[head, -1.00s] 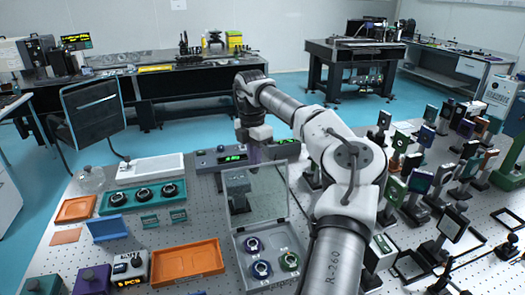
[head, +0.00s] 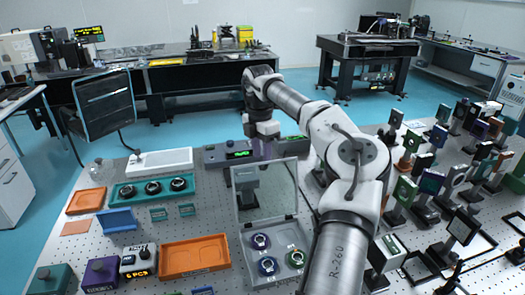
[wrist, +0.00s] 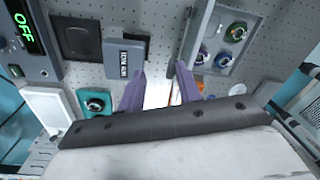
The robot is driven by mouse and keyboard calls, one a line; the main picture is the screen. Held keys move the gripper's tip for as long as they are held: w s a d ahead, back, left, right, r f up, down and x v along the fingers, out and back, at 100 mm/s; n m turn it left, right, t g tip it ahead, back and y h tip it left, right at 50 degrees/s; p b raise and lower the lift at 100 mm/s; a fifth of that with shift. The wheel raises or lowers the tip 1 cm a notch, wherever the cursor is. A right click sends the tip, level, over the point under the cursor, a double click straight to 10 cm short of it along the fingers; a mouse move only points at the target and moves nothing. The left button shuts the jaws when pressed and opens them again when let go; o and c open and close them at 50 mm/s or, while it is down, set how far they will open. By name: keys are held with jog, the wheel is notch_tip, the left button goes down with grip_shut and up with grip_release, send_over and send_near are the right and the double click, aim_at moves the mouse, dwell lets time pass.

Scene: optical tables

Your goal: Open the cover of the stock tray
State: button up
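The stock tray (head: 248,268) is a light grey box on the perforated table, holding three round ringed mounts. Its clear cover (head: 277,201) stands raised, roughly upright, at the tray's far edge. The tray also shows at the upper right of the wrist view (wrist: 240,58). My gripper (head: 263,152) is beyond the cover's top edge, above the table. In the wrist view the two purple fingers (wrist: 158,85) are spread apart with nothing visibly held between them. Whether a finger touches the cover cannot be told.
A grey controller with a green display (head: 238,154) lies behind the cover. An orange tray (head: 195,258) and a teal tray of round mounts (head: 153,188) are to the left. Several upright optics mounts (head: 432,182) crowd the right side, beside my arm.

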jog(key=f, duration=0.2)
jog(key=s+f, duration=0.1)
jog(key=shift+a+f+g, duration=0.25)
jog(key=shift+f+g, duration=0.15)
notch_tip(320, 180, up, 18)
jog(key=f+b, duration=0.1)
send_over(260, 165)
jog(key=w, duration=0.5)
jog(key=shift+s+d+r+t, duration=0.15)
jog(key=shift+r+t, duration=0.1)
jog(key=shift+t, duration=0.15)
